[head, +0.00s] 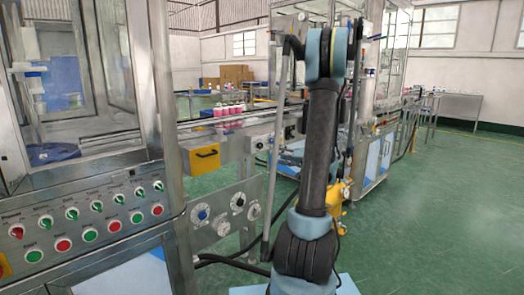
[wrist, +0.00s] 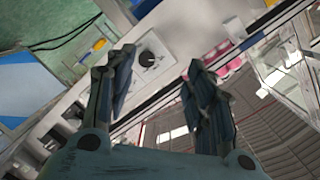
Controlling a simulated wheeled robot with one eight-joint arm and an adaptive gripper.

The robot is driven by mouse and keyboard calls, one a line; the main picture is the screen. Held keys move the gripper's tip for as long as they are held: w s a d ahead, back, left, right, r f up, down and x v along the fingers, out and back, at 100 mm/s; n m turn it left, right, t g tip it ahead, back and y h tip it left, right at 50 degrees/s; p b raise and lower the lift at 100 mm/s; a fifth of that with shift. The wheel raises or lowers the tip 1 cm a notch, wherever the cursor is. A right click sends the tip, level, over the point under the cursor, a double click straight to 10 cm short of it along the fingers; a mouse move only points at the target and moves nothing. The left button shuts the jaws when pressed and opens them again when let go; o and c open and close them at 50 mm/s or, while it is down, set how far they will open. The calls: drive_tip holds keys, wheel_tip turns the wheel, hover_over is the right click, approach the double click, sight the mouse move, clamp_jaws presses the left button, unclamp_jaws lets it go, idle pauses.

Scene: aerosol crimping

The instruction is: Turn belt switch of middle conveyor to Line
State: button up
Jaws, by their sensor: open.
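A round black knob on a pale dial plate (wrist: 148,59) shows in the wrist view, on the side of a metal conveyor. It appears to be a belt switch; its pointer position and labels are too small to read. My gripper (wrist: 158,68) is open and empty, with its two dark fingers on either side of the knob in the picture. I see no contact with the knob. In the head view the conveyor (head: 240,125) carries pink bottles (head: 228,110), and small dials (head: 258,144) sit on its side. My arm hides part of this area, and the gripper cannot be made out there.
A control panel with red and green buttons (head: 90,235) stands at the left. Other dials (head: 202,214) sit on a lower plate beside it. A yellow box (head: 206,158) hangs under the conveyor. The green floor (head: 440,210) at the right is clear.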

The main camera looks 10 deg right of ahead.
drive_tip(key=w+d+t, duration=0.1)
drive_tip(key=w+d, duration=0.1)
drive_tip(key=d, duration=0.2)
approach(261, 146)
drive_tip(key=shift+m+t, duration=0.3)
drive_tip(key=x, duration=0.8)
drive_tip(key=shift+w+a+f, duration=0.15)
drive_tip(key=shift+a+f, duration=0.1)
drive_tip(key=c, duration=1.1)
drive_tip(key=shift+o, duration=0.2)
drive_tip(key=shift+a, duration=0.15)
